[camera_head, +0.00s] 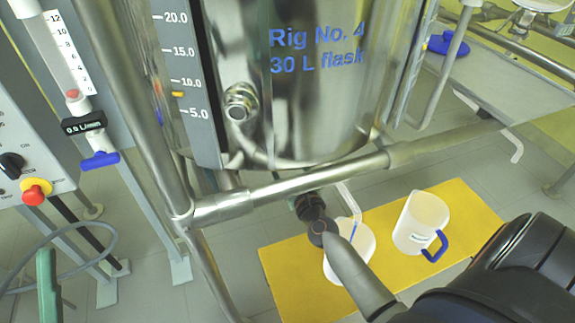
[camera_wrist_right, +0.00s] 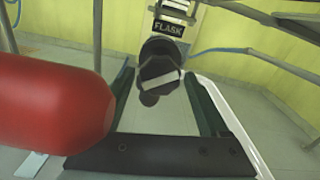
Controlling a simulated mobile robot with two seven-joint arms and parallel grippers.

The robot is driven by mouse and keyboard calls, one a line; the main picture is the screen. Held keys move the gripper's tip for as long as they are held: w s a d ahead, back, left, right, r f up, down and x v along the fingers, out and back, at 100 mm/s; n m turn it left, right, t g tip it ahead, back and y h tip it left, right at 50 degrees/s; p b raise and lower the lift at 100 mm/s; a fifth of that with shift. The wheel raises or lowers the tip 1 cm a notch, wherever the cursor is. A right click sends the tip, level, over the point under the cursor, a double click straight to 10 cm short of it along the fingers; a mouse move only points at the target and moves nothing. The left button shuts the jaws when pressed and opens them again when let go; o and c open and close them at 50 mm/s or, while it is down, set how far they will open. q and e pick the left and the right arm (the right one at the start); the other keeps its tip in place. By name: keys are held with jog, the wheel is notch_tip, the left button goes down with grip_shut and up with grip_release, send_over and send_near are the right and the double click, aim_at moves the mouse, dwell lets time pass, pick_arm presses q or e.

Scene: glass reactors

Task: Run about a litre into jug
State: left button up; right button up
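The steel flask (camera_head: 300,110), marked Rig No. 4, fills the upper middle of the head view. Its black drain valve (camera_head: 310,207) hangs underneath. A white jug (camera_head: 350,255) stands below the valve area, partly hidden by my right arm. Another white jug with a blue handle (camera_head: 422,222) stands upright to its right. In the right wrist view the black valve part (camera_wrist_right: 160,68) lies between or just beyond the spread fingers of my right gripper (camera_wrist_right: 158,80); contact is unclear. A green piece (camera_head: 48,285) at the lower left may be a finger of my left gripper.
Both jugs stand on a yellow mat (camera_head: 285,265). A steel frame bar (camera_head: 290,187) crosses in front of the flask. A control box (camera_head: 25,150) with a red knob and a loose cable is at left. A red rounded object (camera_wrist_right: 50,105) is close at left in the wrist view.

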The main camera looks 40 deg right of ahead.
jog(key=c, duration=1.1)
pick_arm(q)
jog(key=shift+m, duration=0.5)
jog(key=shift+s+a+r+p, duration=0.1)
jog(key=shift+r+p, duration=1.25)
jog(key=shift+p, duration=0.05)
jog(key=shift+a+r+p, duration=0.1)
jog(key=shift+r+p, duration=1.25)
pick_arm(e)
jog(key=shift+n, duration=7.8)
pick_arm(q)
jog(key=shift+r, duration=0.1)
pick_arm(e)
jog(key=o, duration=1.4)
jog(key=shift+c, duration=0.2)
